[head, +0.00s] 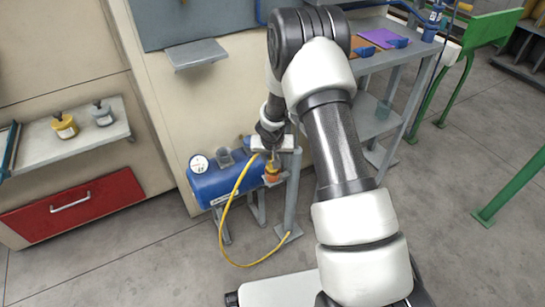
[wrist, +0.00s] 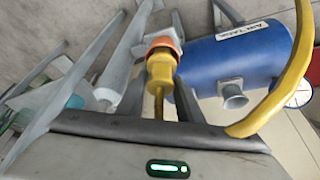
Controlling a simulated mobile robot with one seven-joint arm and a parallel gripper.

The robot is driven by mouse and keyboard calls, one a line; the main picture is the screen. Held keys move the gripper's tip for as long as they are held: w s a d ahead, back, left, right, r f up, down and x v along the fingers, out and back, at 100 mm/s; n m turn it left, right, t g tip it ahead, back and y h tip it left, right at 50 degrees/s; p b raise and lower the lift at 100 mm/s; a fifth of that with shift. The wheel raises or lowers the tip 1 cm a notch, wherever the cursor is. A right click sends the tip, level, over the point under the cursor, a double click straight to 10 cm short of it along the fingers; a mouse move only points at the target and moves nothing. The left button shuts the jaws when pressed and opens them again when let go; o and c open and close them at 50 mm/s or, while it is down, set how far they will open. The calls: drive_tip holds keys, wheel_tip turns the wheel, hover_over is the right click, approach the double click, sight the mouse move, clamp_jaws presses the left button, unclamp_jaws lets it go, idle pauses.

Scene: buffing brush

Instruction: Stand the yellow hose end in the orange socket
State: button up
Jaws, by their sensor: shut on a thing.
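The yellow hose end (wrist: 162,70) lies against the orange socket (wrist: 162,42) in the wrist view. I cannot tell whether it is inside or just over it. In the head view, the orange socket (head: 272,178) is at the right end of the blue tank, directly below my gripper (head: 272,160). My gripper points down and is shut on the yellow hose end; its fingertips are mostly hidden. The yellow hose (head: 222,225) loops left and down to the floor near the post's foot; it also shows in the wrist view (wrist: 292,80).
The blue air tank (head: 215,183) with a gauge (head: 199,164) stands left of the socket. A grey post (head: 291,195) stands close to its right. A grey shelf unit (head: 385,120) is behind my arm. Open floor (head: 150,255) lies in front.

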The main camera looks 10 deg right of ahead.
drive_tip(key=o, duration=1.3)
drive_tip(key=shift+r, duration=0.1)
